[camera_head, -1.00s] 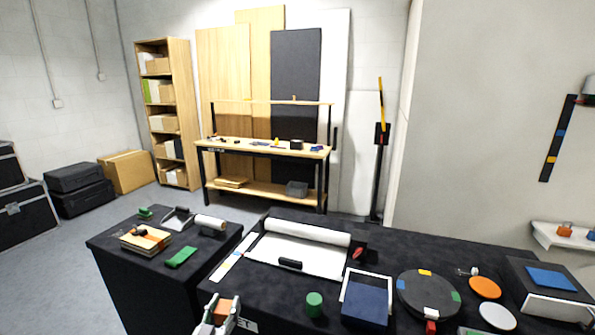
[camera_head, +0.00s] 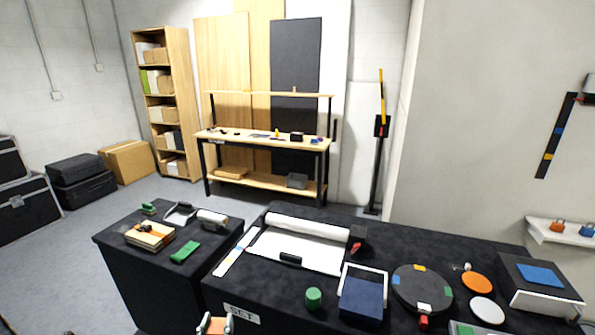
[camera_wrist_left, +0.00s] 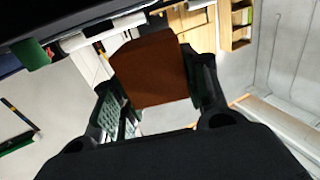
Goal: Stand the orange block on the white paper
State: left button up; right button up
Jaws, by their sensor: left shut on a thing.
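The orange block (camera_wrist_left: 150,68) is between the fingers of my left gripper (camera_wrist_left: 158,95) in the left wrist view, and the gripper is shut on it. In the head view the left gripper (camera_head: 215,325) shows at the bottom edge with the top of the orange block (camera_head: 213,326) between its fingers, in front of the black table's front edge. The white paper (camera_head: 300,246) lies unrolled on the black table from a white roll at its back. A black bar lies across its front part. The gripper and block are apart from the paper. My right gripper is not in view.
A green cylinder (camera_head: 313,298) and a dark blue box (camera_head: 361,301) stand in front of the paper. A round black turntable (camera_head: 422,290) and orange disc (camera_head: 477,282) are to the right. A side table (camera_head: 150,270) with a notebook stands left, across a gap.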

pick_arm(q)
jog(key=shift+s, duration=0.2)
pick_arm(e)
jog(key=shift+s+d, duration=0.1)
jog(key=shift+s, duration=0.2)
